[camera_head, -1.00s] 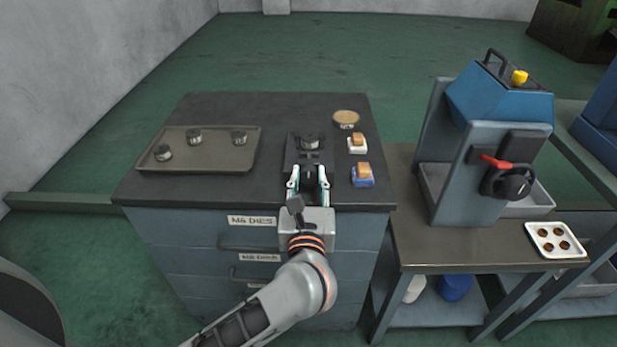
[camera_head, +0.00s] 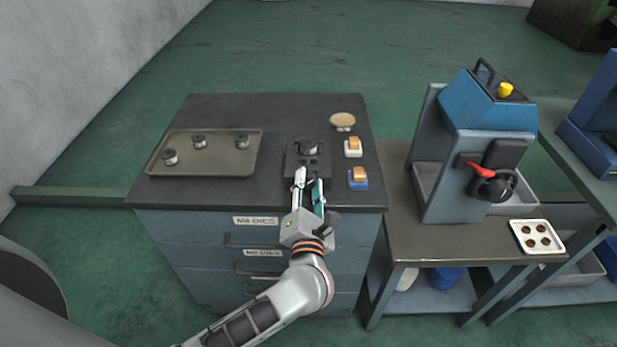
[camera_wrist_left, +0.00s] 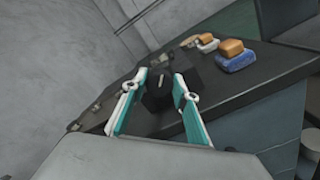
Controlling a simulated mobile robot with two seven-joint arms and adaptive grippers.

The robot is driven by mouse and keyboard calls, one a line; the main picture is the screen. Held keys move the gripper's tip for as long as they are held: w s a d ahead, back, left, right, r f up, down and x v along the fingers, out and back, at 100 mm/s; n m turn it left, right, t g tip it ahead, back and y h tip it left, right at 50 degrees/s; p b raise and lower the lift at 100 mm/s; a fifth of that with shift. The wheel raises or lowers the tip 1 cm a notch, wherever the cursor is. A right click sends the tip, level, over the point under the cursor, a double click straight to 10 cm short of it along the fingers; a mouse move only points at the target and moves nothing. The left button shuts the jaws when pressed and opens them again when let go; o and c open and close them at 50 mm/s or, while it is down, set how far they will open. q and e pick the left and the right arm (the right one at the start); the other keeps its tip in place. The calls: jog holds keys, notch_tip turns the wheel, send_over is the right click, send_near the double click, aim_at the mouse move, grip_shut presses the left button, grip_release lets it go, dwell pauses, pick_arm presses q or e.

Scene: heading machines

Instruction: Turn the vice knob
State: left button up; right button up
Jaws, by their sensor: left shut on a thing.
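The dark vice (camera_head: 307,155) sits near the front of the bench top, with a round metal die on it. My left gripper (camera_head: 309,184) reaches to its near side, rolled over to a tilt. In the head view the knob is mostly hidden between the fingers. My right gripper is not in view.
A tray (camera_head: 160,165) with several dies lies left on the bench. Brushes on a white base (camera_head: 353,148) and a blue base (camera_head: 358,180) stand right of the vice, near a round tan dish (camera_head: 343,121). A blue press (camera_head: 486,110) stands on the right table.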

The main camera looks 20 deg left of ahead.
pick_arm(q)
jog(key=m, duration=0.4)
jog(key=shift+d+f+m, duration=0.1)
jog(key=shift+m, duration=0.2)
jog(key=shift+f+m, duration=0.1)
jog(key=shift+m, duration=1.7)
jog(key=o, duration=1.1)
jog(key=v, duration=1.2)
